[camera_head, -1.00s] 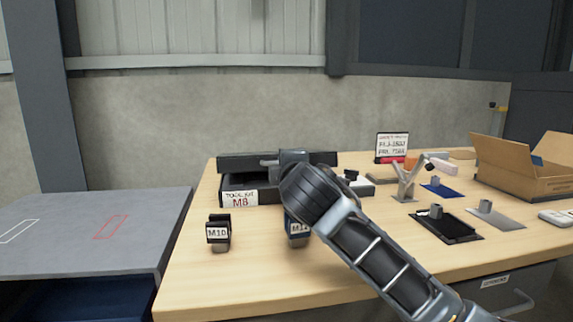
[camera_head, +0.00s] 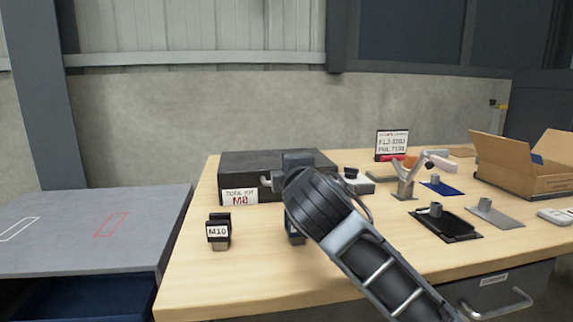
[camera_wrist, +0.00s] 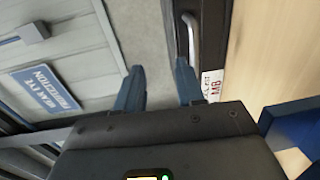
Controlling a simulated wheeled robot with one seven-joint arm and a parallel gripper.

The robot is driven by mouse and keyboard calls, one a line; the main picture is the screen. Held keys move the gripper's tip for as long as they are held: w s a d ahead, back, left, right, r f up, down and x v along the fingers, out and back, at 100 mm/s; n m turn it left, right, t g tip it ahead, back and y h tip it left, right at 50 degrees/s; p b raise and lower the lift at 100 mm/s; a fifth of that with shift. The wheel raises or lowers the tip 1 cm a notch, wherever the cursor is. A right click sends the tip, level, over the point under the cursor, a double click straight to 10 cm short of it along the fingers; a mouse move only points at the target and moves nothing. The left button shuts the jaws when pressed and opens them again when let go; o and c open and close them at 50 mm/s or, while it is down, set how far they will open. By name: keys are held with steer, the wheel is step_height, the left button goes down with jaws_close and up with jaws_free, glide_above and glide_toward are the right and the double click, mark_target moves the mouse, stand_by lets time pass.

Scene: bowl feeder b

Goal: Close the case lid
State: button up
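The dark tool case (camera_head: 262,163) labelled M8 stands at the back left of the wooden table. Its lid lies down flat and looks shut, though my arm hides the right front of the case. In the wrist view, the case (camera_wrist: 214,40) is at the upper right, with its grey handle (camera_wrist: 192,38) and M8 label. My gripper (camera_head: 297,160) is at the case's right front in the head view. In the wrist view, my gripper (camera_wrist: 158,86) has its two fingers apart with nothing between them. The right finger is near the case front; contact cannot be told.
A block marked M10 (camera_head: 218,231) stands in front of the case. A toggle clamp (camera_head: 408,180), small plates and an open cardboard box (camera_head: 525,175) are to the right. The front left table is clear.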

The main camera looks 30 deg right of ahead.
steer(key=v, duration=0.3)
steer(key=shift+s, duration=0.3)
stand_by(0.3)
